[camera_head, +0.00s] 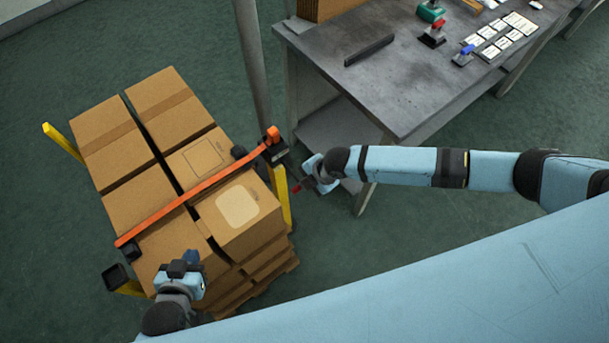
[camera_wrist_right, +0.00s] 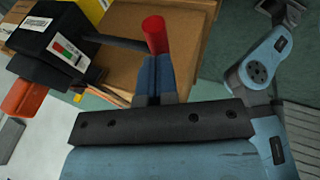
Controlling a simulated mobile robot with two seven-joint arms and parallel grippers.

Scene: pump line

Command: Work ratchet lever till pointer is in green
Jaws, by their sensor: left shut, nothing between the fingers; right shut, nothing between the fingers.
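The ratchet (camera_head: 274,152) is a dark box at the right end of an orange strap (camera_head: 190,192), beside a yellow post. In the right wrist view the ratchet (camera_wrist_right: 50,45) carries a small gauge (camera_wrist_right: 68,50) with green and red bands; its pointer is too small to read. A dark lever (camera_wrist_right: 115,40) runs from it to a red handle (camera_wrist_right: 155,35). My right gripper (camera_wrist_right: 153,62) is shut and empty, its blue fingertips right at the red handle; whether they touch, I cannot tell. My left gripper (camera_head: 191,258) is shut and empty over the near boxes.
Strapped cardboard boxes (camera_head: 105,150) stand on a pallet with yellow posts (camera_head: 62,143). A grey workbench (camera_head: 400,85) stands at the upper right, close behind my right arm. A grey pole (camera_head: 253,65) rises behind the ratchet. The green floor at left is free.

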